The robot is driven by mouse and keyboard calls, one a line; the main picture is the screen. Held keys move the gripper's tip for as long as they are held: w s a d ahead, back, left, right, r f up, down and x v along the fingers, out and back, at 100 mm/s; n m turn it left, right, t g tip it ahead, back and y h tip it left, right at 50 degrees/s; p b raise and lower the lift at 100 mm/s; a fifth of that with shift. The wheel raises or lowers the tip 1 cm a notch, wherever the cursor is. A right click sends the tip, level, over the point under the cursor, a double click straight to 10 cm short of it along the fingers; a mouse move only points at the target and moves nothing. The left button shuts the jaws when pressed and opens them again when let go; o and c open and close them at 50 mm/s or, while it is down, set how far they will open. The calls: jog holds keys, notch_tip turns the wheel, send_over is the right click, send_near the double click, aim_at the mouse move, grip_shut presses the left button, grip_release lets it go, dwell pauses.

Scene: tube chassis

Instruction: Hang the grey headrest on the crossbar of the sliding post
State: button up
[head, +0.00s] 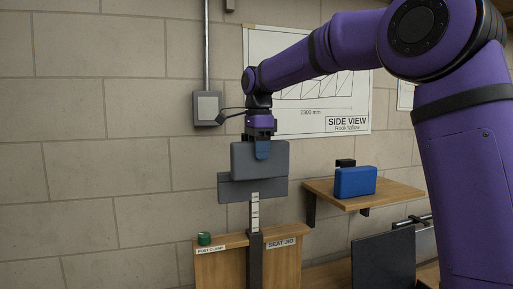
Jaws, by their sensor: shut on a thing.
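My gripper (263,150) points down and is shut on the top of the grey headrest (243,160). The sliding post (255,215), dark with a pale marked strip, stands upright directly below. Its top end and any crossbar are hidden behind the grey pieces, so I cannot tell whether the headrest touches it.
The wooden seat jig (225,268) stands around the post, with a green clamp (204,238) at its left by a "POST CLAMP" label. A wall shelf (390,193) at the right holds a blue block (355,182). A dark panel (383,262) stands lower right.

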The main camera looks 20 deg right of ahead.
jog(key=shift+f, duration=4.4)
jog(key=o, duration=1.1)
